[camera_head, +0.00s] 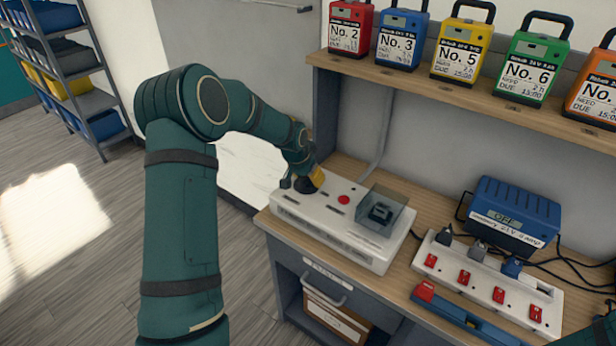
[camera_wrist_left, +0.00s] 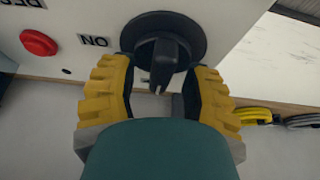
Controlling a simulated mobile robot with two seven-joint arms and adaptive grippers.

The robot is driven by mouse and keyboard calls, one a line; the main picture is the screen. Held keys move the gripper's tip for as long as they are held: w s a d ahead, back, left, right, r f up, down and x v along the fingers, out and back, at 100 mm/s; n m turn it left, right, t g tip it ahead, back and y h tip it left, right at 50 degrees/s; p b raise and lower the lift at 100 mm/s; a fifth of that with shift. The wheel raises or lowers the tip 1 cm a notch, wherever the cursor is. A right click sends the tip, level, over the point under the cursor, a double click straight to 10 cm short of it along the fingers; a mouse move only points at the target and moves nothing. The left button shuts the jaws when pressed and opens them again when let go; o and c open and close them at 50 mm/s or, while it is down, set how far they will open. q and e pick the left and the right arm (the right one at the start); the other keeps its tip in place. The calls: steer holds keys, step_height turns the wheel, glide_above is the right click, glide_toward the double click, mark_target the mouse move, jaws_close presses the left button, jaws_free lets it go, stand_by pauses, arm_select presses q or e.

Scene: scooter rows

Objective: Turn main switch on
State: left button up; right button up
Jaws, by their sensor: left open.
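The black rotary switch (camera_wrist_left: 164,62) sits on a round black base on the white control box (camera_head: 330,238), beside an upside-down "ON" label (camera_wrist_left: 95,41). Its grip points down in the left wrist view, towards my palm. My left gripper (camera_wrist_left: 158,82) is open, with one yellow finger on each side of the switch. I cannot tell whether the fingers touch it. In the head view my left gripper (camera_head: 314,179) is at the box's left end and hides much of the switch. My right gripper is not in view.
The box also carries a red button (camera_head: 344,200) and a clear cover (camera_head: 388,207) over a black part. To its right are a power strip (camera_head: 484,280) with red switches and a blue unit (camera_head: 513,213) reading OFF. A battery shelf (camera_head: 470,97) overhangs the bench.

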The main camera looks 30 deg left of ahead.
arm_select(q)
jaws_close()
steer(key=shift+m, duration=0.3)
steer(key=m, duration=0.1)
steer(key=m+h+p, duration=0.1)
steer(key=m, duration=0.1)
steer(key=shift+s+m+g+h, duration=0.1)
steer(key=shift+m+g+h, duration=0.2)
steer(key=m, duration=0.2)
steer(key=m+g+h+p, duration=0.1)
steer(key=m, duration=0.1)
steer(key=shift+d+m, duration=0.2)
steer(key=shift+m, duration=0.1)
steer(key=m, duration=0.2)
steer(key=m+g+h, duration=0.1)
steer(key=m, duration=0.1)
steer(key=shift+s+d+g+p, duration=0.1)
steer(key=shift+s+g+p, duration=0.05)
steer(key=shift+g+p, duration=0.2)
steer(key=m+g, duration=0.1)
steer(key=m, duration=0.4)
steer(key=shift+s+g+h, duration=0.1)
steer(key=shift+g+h, duration=0.2)
steer(key=shift+g, duration=0.05)
steer(key=shift+f, duration=0.1)
